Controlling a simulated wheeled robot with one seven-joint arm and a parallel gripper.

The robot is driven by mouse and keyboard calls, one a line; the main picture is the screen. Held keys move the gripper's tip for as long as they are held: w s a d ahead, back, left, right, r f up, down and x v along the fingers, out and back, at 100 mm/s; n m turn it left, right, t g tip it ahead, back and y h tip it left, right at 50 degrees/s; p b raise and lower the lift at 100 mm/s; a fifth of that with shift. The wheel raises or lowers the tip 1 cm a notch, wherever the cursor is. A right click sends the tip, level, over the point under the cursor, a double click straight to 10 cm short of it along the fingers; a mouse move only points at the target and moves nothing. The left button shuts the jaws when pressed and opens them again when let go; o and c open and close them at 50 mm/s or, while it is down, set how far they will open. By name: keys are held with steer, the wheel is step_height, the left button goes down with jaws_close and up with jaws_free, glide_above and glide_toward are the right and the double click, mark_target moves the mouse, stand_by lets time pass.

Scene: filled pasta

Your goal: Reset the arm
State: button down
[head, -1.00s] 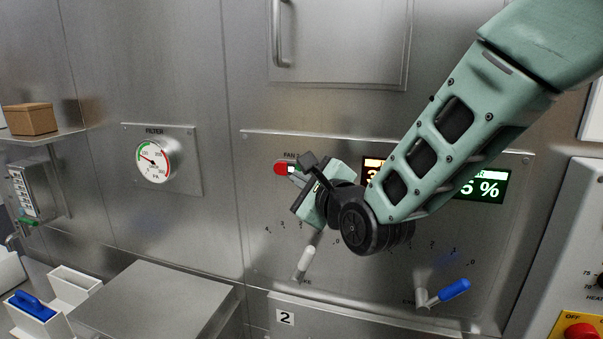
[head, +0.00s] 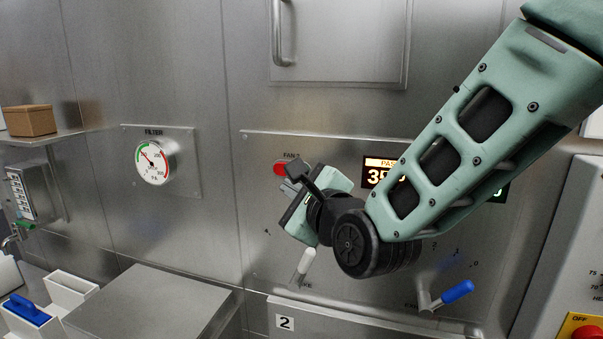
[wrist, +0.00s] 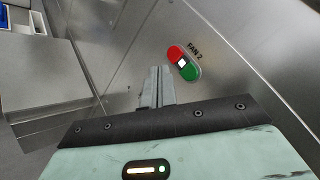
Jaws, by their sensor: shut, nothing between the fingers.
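My gripper (head: 290,190) is in front of the steel control panel (head: 255,160), close to the FAN 2 switch (head: 281,168). In the wrist view my gripper's fingers (wrist: 157,75) are together with nothing between them. The FAN 2 switch shows there too (wrist: 183,62), with a red part, a white middle and a green part, to the right of the fingertips and apart from them in the picture. My green arm comes down from the upper right in the head view and covers part of the panel and its displays.
A white-handled lever (head: 305,263) and a blue-handled lever (head: 455,292) stick out low on the panel. A filter gauge (head: 153,162) is on the wall to the left. A steel box top (head: 145,305), white bins (head: 72,287) and a cardboard box (head: 30,120) are at the left.

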steer(key=s+f+n+g, duration=0.6)
steer(key=s+f+n, duration=0.1)
steer(key=n, duration=0.2)
steer(key=s+d+f+n+g+h, duration=0.3)
steer(key=s+d+n, duration=0.3)
steer(key=s+n, duration=0.4)
steer(key=s+d+f+n+g+h+b, duration=0.1)
steer(key=s+d+f+n+g+h, duration=0.3)
steer(key=s+n, duration=0.5)
steer(key=s+d+f+g, duration=0.1)
steer(key=s+d+g, duration=0.1)
steer(key=d, duration=0.1)
steer(key=shift+s+d+f+n+b, duration=0.2)
steer(key=shift+n+b, duration=0.1)
steer(key=shift+n, duration=0.1)
